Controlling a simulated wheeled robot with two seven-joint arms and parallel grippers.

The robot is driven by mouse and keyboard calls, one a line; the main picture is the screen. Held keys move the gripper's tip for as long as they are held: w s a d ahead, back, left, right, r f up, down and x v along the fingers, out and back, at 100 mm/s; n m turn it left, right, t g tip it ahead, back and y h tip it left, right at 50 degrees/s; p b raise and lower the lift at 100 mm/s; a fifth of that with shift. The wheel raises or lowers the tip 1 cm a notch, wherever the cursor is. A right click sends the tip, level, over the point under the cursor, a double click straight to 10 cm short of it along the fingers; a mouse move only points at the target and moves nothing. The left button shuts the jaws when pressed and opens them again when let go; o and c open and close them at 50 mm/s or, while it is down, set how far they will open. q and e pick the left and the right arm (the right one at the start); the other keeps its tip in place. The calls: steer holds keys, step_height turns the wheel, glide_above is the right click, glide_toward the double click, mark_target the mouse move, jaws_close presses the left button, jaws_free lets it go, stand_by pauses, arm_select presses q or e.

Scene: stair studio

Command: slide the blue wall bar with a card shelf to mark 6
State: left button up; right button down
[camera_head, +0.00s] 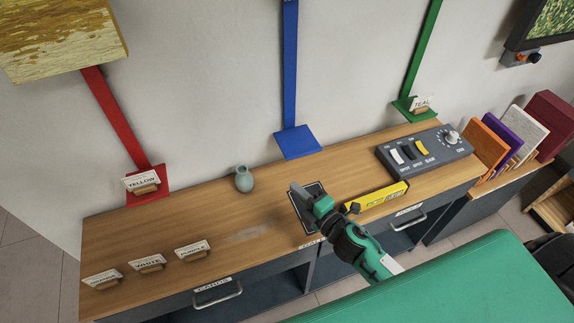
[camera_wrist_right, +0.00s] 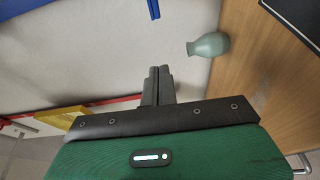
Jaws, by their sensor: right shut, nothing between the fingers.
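The blue wall bar (camera_head: 289,65) runs down the wall and ends in a flat blue shelf (camera_head: 298,142) just above the back of the counter. No card shows on this shelf. I cannot read any mark beside the bar. A blue piece (camera_wrist_right: 18,8) shows at the top left of the right wrist view. My right gripper (camera_head: 295,188) is over the counter, in front of the blue shelf and apart from it. Its fingers (camera_wrist_right: 154,12) are together and empty in the right wrist view. My left gripper is not in view.
A grey-green vase (camera_head: 244,179) stands left of my right gripper. A dark framed pad (camera_head: 305,219) lies beneath it. Several name cards stand at the left. Red (camera_head: 115,118) and green (camera_head: 423,48) bars flank the blue one.

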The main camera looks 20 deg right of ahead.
steer(key=p+x, duration=0.4)
steer(key=x, duration=0.6)
steer(key=d, duration=0.3)
steer(key=shift+d+r+p, duration=0.15)
steer(key=shift+d+p, duration=0.1)
steer(key=shift+p, duration=0.1)
